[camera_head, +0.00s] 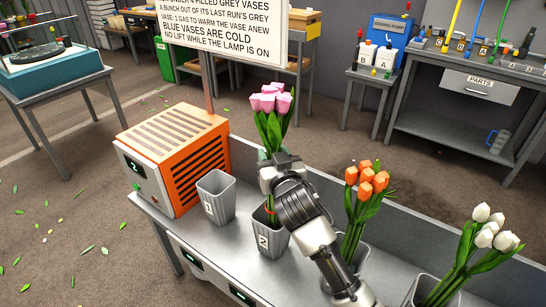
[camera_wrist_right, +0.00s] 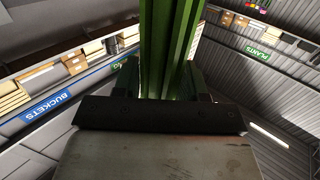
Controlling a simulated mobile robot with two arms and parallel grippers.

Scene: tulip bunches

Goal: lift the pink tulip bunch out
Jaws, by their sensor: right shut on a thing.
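The pink tulip bunch (camera_head: 271,103) stands upright over the grey vase marked 2 (camera_head: 270,237). Its lower stems, with a red band, reach down into the vase mouth; their ends are hidden. My right gripper (camera_head: 278,164) is shut on the green stems below the blooms, above the vase rim. In the right wrist view the stems (camera_wrist_right: 170,50) rise between the fingers. My left gripper is not in view.
An empty-looking grey vase marked 1 (camera_head: 215,198) stands left, beside an orange slatted box (camera_head: 178,140) with a lit 2. Orange tulips (camera_head: 367,181) and white tulips (camera_head: 490,237) stand right in vases. A sign (camera_head: 228,27) hangs behind.

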